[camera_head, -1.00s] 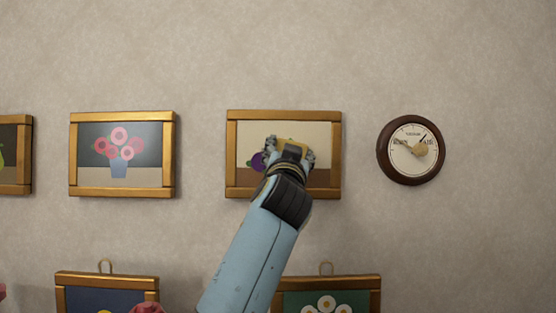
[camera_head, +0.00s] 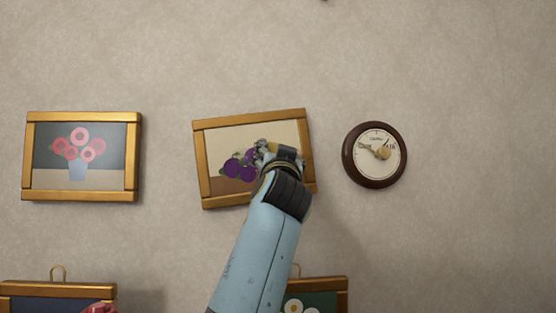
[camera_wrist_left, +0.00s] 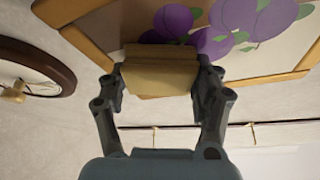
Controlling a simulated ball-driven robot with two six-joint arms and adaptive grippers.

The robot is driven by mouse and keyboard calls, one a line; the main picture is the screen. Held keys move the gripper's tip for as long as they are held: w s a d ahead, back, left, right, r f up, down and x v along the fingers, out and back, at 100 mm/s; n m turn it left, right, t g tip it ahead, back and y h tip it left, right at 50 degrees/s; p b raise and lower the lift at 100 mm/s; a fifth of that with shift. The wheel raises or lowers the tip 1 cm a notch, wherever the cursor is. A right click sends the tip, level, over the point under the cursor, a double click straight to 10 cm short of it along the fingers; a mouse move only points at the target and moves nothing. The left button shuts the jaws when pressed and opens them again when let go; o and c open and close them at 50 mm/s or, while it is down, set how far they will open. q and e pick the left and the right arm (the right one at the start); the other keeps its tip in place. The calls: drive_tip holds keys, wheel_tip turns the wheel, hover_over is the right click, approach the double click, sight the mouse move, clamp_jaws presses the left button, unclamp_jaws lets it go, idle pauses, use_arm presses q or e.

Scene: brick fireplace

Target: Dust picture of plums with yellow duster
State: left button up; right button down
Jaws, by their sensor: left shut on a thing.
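The picture of plums (camera_head: 224,180) hangs on the wall in a gold frame in the head view. It is tilted, its right side higher than its left. Purple plums show left of my gripper. My left gripper (camera_head: 280,152) is in front of the right half of the picture. It is shut on the yellow duster (camera_wrist_left: 160,75), a block that fills the space between the fingers in the left wrist view. Plums (camera_wrist_left: 208,42) show just beyond the duster there. Whether the duster touches the canvas I cannot tell. My right gripper is not in view.
A round brown-rimmed dial (camera_head: 375,171) hangs close on the right. A framed flower picture (camera_head: 92,117) hangs on the left. Below are two more framed pictures, one blue (camera_head: 60,287) and one green (camera_head: 318,283), partly cut off.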

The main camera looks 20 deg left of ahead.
sight(225, 150)
use_arm(q)
drive_tip(key=shift+s+a+r+p, duration=0.1)
drive_tip(key=shift+s+a+p, duration=0.25)
drive_tip(key=shift+a, duration=0.25)
drive_tip(key=shift+s+a+r+p, duration=0.1)
drive_tip(key=shift+s+a+p, duration=0.1)
drive_tip(key=shift+s+a, duration=0.3)
drive_tip(key=shift+s+a+f+p, duration=0.15)
drive_tip(key=shift+s+a, duration=0.25)
drive_tip(key=shift+a, duration=0.35)
drive_tip(key=shift+s+a+r+p, duration=0.1)
drive_tip(key=shift+s+a+p, duration=0.2)
drive_tip(key=shift+a, duration=0.4)
drive_tip(key=shift+s+a+f+p, duration=0.1)
drive_tip(key=shift+s+a, duration=0.35)
drive_tip(key=shift+a, duration=0.3)
drive_tip(key=shift+s+a, duration=0.6)
drive_tip(key=shift+a, duration=0.3)
drive_tip(key=shift+s+a, duration=0.55)
drive_tip(key=shift+a, duration=0.35)
drive_tip(key=s+d+p, duration=0.1)
drive_tip(key=s+d, duration=0.2)
drive_tip(key=s, duration=0.2)
drive_tip(key=shift+d, duration=0.15)
